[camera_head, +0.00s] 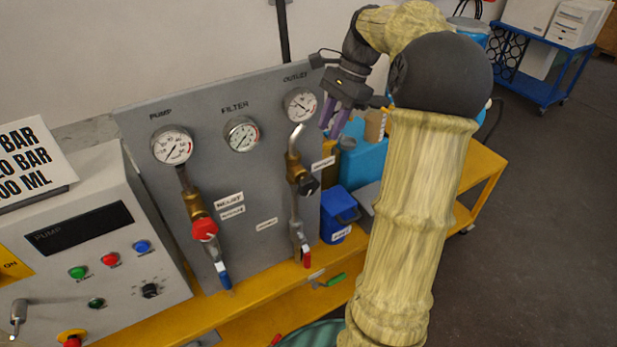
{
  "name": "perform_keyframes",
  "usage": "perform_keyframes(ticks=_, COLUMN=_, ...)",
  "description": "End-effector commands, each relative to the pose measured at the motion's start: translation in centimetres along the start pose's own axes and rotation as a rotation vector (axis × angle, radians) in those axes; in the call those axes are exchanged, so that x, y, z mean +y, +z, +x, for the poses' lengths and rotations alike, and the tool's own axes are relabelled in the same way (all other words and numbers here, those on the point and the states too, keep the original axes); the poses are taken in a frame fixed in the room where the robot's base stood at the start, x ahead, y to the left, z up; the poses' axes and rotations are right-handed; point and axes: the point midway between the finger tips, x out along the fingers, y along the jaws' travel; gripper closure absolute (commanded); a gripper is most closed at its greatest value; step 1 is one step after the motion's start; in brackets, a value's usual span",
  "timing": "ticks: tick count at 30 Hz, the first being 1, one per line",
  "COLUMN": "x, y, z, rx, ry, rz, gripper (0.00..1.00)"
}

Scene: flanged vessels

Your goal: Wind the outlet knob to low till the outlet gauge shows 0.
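The outlet gauge (300,104) is a round white dial at the upper right of the grey panel, under the word OUTLET. Its needle is too small to read surely. The black outlet knob (307,186) sits on a brass valve body (296,168) below that gauge, beside a small white label. My gripper (334,121), with purple fingers, hangs at the panel's right edge, just right of the outlet gauge. It is above the knob in the picture and apart from it. Its fingers look parted with nothing between them.
The pump gauge (172,146) and filter gauge (241,134) are left on the panel (262,194). A red knob (204,229) is on the pump line. A red-handled valve (306,256) is below the outlet knob. A blue container (338,214) stands right of the panel.

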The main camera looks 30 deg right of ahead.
Motion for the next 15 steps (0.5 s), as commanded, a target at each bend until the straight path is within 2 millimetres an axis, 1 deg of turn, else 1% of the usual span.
perform_keyframes(ticks=15, x=0.1, y=0.1, z=8.9, rx=-0.003, ry=0.004, rz=0.001, gripper=0.70)
